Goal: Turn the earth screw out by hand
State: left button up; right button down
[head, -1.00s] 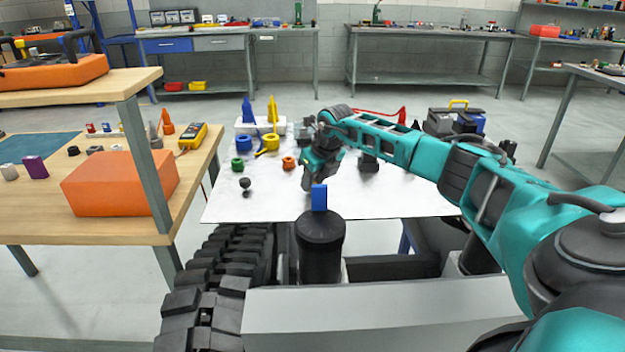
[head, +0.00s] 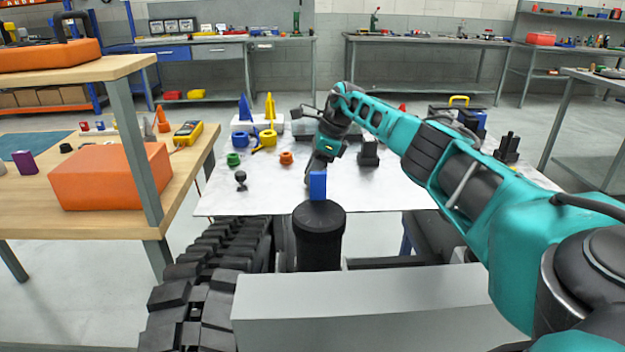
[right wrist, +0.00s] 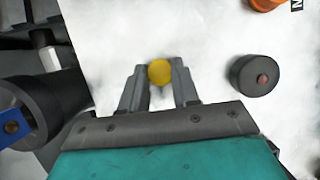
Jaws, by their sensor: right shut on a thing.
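A round yellow piece (right wrist: 159,72), which looks like the head of the earth screw, sits between the fingertips of my right gripper (right wrist: 158,82) in the right wrist view. The jaws are shut on it. Its lower part is hidden, so I cannot tell whether it is still seated in anything. In the head view, my right gripper (head: 310,178) points down low over the near part of the white table, just behind a blue block; its fingertips are hard to make out there. My left gripper is not in view.
The blue block (head: 318,186) stands on a black cylinder (head: 319,235) before the white table (head: 270,204). A black knob (head: 241,178), a green ring (head: 233,159) and an orange ring (head: 286,158) lie left of the gripper. A black stand (head: 369,152) is right of it.

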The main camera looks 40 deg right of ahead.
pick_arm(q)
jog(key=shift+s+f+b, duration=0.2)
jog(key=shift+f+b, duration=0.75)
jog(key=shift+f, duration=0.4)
pick_arm(e)
jog(key=shift+f+n+g, duration=0.1)
jog(key=shift+n+g, duration=0.2)
jog(key=shift+n, duration=0.5)
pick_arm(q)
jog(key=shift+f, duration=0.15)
pick_arm(e)
jog(key=c, duration=0.8)
grip_release()
jog(key=shift+d+r, duration=0.1)
jog(key=shift+r, duration=0.1)
pick_arm(q)
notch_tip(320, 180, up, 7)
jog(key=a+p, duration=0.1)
jog(key=p, duration=0.8)
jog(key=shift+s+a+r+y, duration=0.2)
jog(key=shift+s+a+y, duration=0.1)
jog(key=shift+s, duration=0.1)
pick_arm(e)
jog(key=shift+v, duration=6.3)
